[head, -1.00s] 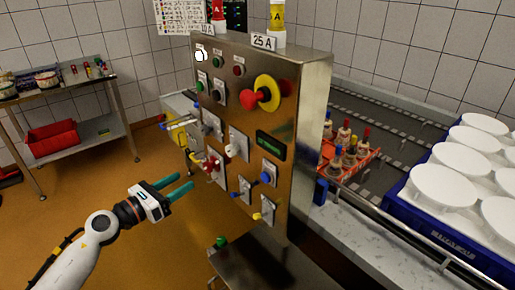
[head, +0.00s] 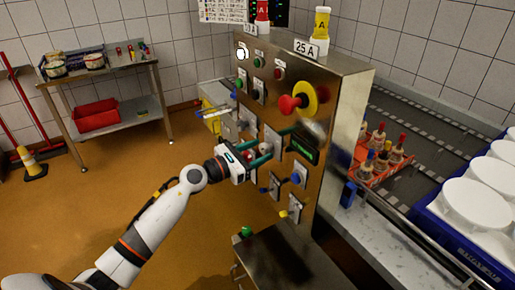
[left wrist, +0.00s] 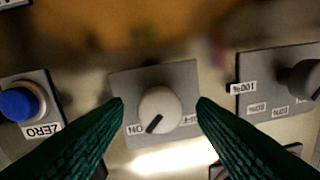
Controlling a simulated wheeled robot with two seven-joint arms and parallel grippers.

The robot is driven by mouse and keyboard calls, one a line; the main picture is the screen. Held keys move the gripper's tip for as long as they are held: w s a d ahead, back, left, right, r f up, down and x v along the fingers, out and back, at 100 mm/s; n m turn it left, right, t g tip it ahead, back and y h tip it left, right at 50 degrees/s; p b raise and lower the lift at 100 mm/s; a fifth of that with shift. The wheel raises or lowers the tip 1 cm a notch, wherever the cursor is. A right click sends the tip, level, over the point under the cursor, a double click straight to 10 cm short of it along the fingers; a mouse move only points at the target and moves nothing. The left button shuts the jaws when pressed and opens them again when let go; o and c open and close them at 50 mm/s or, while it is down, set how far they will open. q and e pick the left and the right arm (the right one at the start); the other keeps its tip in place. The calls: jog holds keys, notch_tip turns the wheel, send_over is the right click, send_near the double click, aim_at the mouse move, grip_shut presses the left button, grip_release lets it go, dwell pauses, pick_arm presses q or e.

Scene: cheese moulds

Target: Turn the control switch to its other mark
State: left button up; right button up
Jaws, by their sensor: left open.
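The control switch is a round white knob (left wrist: 160,109) on a grey plate (left wrist: 155,78) in the left wrist view. Its black pointer slants down-left, towards a small label at the plate's left that appears to read ON. A second label on the right is too blurred to read. My left gripper (left wrist: 160,110) is open, with a green finger on each side of the knob and visible gaps between. In the head view, the left gripper (head: 281,144) is at the steel panel's front, and the knob (head: 264,149) shows partly between its fingers.
The steel control panel (head: 345,120) carries several other controls close by, including a blue button (left wrist: 18,102), a dark knob (left wrist: 305,78) and a red-and-yellow emergency knob (head: 303,98). A conveyor with a blue crate (head: 450,235) is at right.

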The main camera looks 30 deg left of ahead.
pick_arm(q)
jog(key=shift+w+d, duration=0.1)
jog(key=shift+w, duration=0.05)
jog(key=shift+c, duration=0.5)
jog(key=c, duration=0.9)
jog(key=shift+o, duration=0.2)
